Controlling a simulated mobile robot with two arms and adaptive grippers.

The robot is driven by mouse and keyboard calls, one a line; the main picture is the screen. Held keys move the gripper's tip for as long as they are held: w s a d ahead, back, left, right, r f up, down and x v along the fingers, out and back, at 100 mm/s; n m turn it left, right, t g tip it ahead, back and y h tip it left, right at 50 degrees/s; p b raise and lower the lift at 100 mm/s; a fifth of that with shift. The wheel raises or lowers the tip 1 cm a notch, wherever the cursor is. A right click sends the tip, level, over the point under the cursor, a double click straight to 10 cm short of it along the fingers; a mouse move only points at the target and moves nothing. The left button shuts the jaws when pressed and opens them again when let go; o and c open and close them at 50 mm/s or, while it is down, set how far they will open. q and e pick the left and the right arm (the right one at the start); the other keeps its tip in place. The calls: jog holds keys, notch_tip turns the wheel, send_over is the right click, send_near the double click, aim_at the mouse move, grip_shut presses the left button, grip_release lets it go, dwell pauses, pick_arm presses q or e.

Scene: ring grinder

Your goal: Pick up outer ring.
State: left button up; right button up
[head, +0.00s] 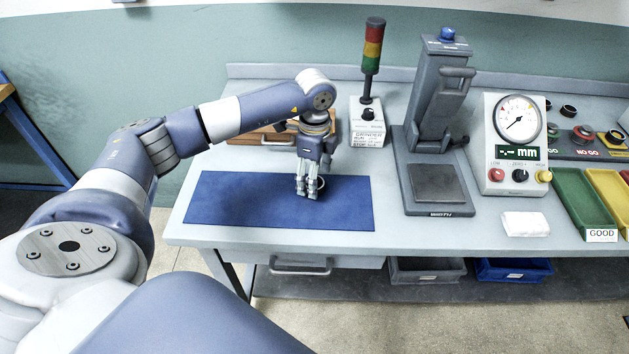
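The blue mat (235,205) lies on the front left of the bench. My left gripper (307,193) points straight down over the mat, its fingertips at or just above the mat. A thin, light metal ring (322,183), which looks like the outer ring, shows at the right side of the fingers. The fingers hide most of it. I cannot tell whether the fingers grip the ring or only stand around or beside it. My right gripper is not in view.
Behind the gripper are a wooden box (250,137) and a signal tower (372,58) on a switch box. A grey press (437,130) and a dial gauge unit (516,145) stand to the right. A white cloth (525,224) and a green bin (580,198) are further right.

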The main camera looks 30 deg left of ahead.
pick_arm(q)
jog(key=shift+f, duration=0.9)
jog(key=shift+c, duration=0.5)
jog(key=c, duration=1.1)
jog(key=shift+r, duration=0.15)
